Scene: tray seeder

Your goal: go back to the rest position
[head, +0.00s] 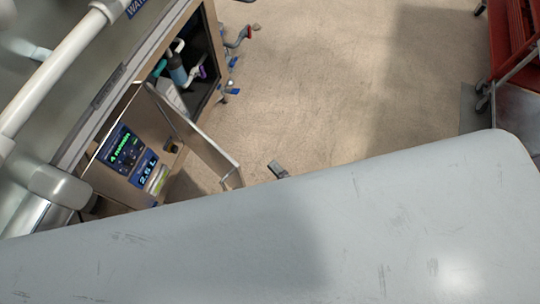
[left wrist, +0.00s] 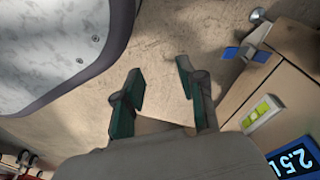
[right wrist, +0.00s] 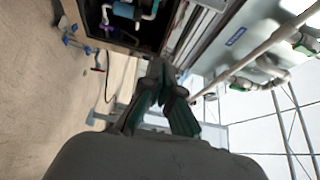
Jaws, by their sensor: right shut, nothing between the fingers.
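My right gripper (right wrist: 160,95) is shut and empty in the right wrist view. Its fingers come together in front of the machine's open compartment, apart from it as far as I can tell. My left gripper (left wrist: 163,95) is open and empty in the left wrist view, its two dark green-padded fingers apart with bare floor behind. The display panel (left wrist: 292,158) reading 2.5 L is to its right. In the head view a small dark grey piece (head: 278,170) sticks out beyond the broad pale surface; I cannot tell which part it is.
The machine's display (head: 128,155) and open compartment (head: 188,62) with pipes and a blue cylinder are at the left. A white pipe (head: 55,75) runs above. A red cart (head: 512,45) stands far right. The floor (head: 340,70) between is clear. A blue-handled valve (left wrist: 248,54) is near my left gripper.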

